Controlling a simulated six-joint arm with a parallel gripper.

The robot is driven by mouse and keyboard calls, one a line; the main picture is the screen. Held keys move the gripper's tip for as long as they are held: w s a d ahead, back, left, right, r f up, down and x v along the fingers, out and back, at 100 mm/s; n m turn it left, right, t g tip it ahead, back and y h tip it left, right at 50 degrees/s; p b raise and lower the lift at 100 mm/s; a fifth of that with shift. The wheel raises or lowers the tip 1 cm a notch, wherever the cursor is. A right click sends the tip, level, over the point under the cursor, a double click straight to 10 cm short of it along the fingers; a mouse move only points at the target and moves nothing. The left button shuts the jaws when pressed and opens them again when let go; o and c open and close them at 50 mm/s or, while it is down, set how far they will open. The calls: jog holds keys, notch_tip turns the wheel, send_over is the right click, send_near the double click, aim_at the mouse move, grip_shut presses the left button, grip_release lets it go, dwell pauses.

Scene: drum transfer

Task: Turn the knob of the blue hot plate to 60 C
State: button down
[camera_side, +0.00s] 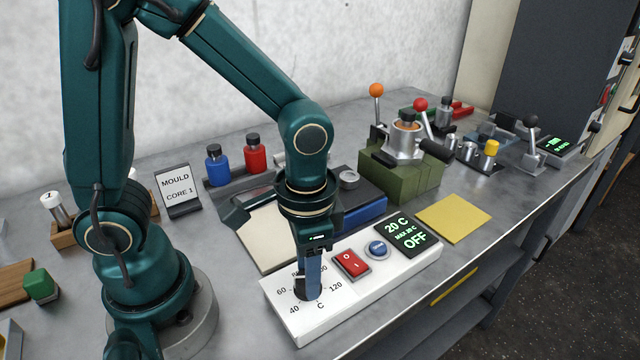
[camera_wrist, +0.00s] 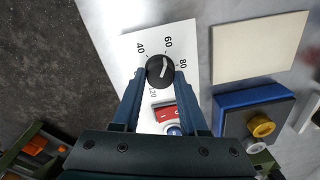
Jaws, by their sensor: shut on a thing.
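The black round knob (camera_wrist: 160,70) sits on a white control box (camera_side: 300,325) with a printed dial from 40 to 120 C. In the wrist view the knob's white line points roughly at 60; the exact setting is hard to judge. My gripper (camera_wrist: 157,76) is shut on the knob from above, one finger on each side. In the side view my gripper (camera_side: 310,292) covers most of the knob and part of the scale. The box's display (camera_side: 406,235) reads 20 C and OFF; its small middle line is hard to read. A blue block with a dark top (camera_side: 362,212) stands behind the box.
A red rocker switch (camera_side: 351,264) and a round blue button (camera_side: 378,249) lie along the box. A pale panel (camera_side: 262,238) and a yellow sheet (camera_side: 453,220) lie nearby. A green block (camera_side: 400,178) with a metal part stands farther back. The bench's front edge is close.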

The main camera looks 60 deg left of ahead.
jog(key=shift+c, duration=2.2)
grip_release()
jog(key=shift+d+r, duration=0.1)
jog(key=shift+r, duration=2.45)
